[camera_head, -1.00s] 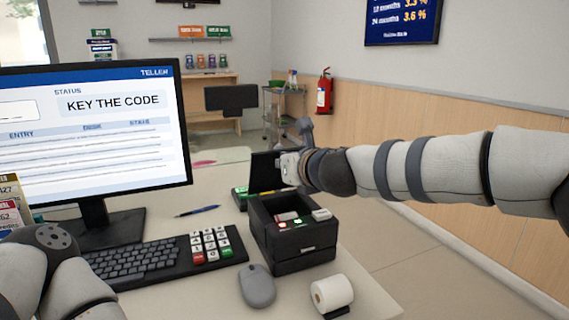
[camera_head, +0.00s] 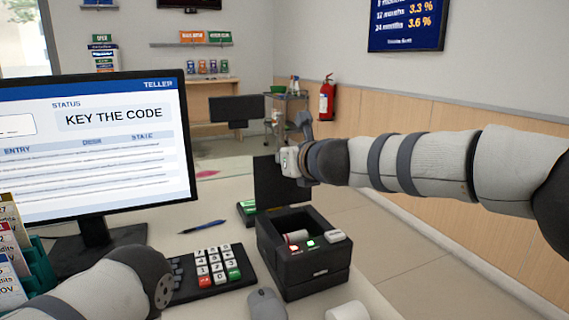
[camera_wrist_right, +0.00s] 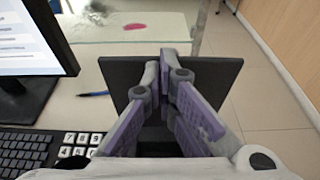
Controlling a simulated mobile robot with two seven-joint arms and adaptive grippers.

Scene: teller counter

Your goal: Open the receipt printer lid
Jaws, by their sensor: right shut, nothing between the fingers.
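The black receipt printer (camera_head: 305,270) stands on the counter with its top open. Its black lid (camera_head: 275,190) stands raised at the printer's back edge, and a paper roll (camera_head: 296,237) shows inside. My right gripper (camera_head: 291,162) is by the lid's upper part. In the right wrist view my right gripper's fingers (camera_wrist_right: 170,72) are shut and empty, in front of the dark lid (camera_wrist_right: 222,72); I cannot tell whether they touch it. My left arm shows at the lower left of the head view, but its gripper does not.
A monitor (camera_head: 95,155) stands at the left. A keypad (camera_head: 217,267), a mouse (camera_head: 265,305) and a blue pen (camera_head: 202,227) lie left of the printer. Another white roll (camera_head: 347,312) lies at the front. The floor right of the counter is clear.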

